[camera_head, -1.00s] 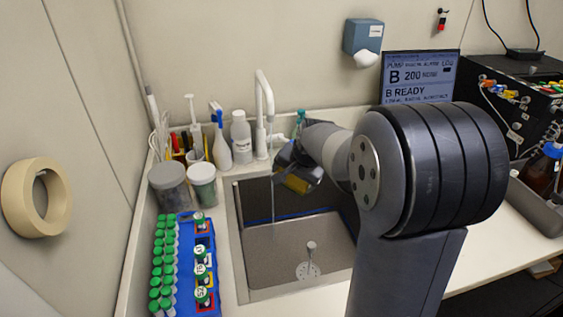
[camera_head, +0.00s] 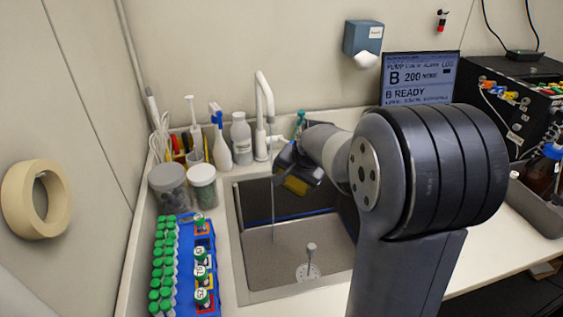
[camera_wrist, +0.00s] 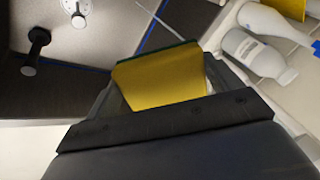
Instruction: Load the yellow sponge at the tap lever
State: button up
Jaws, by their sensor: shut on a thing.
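The yellow sponge (camera_wrist: 160,82) with a green edge is between the jaws of my gripper (camera_wrist: 158,95) in the wrist view. My gripper is shut on it. In the head view the sponge (camera_head: 296,185) hangs over the back of the sink, at my gripper (camera_head: 290,170). The white tap (camera_head: 264,115) stands behind the sink, left of my gripper. A thin stream of water runs from it into the basin. I cannot make out the lever clearly, and part of the area right of the tap is hidden by my arm.
The steel sink (camera_head: 290,250) has an upright post over its drain. Bottles (camera_head: 241,138), brushes and two lidded jars (camera_head: 202,188) stand left of the tap. A blue rack (camera_head: 197,262) with green-capped tubes lies left of the sink. A screen (camera_head: 418,78) stands at the back.

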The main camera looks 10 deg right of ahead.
jog(key=s+r+p, duration=0.2)
jog(key=s+r, duration=0.2)
jog(key=s, duration=0.1)
jog(key=shift+d, duration=0.4)
dwell(0.8)
jog(key=w+a+f+n+g+y, duration=0.1)
jog(key=f+n, duration=0.3)
jog(key=f, duration=0.4)
jog(key=w+a+f+n+g+y, duration=0.1)
jog(key=a+f+n+y, duration=0.1)
jog(key=f+n, duration=0.3)
notch_tip(320, 180, down, 3)
jog(key=shift+a+f+y, duration=0.1)
jog(key=shift+a+y, duration=0.1)
jog(key=shift+y, duration=0.1)
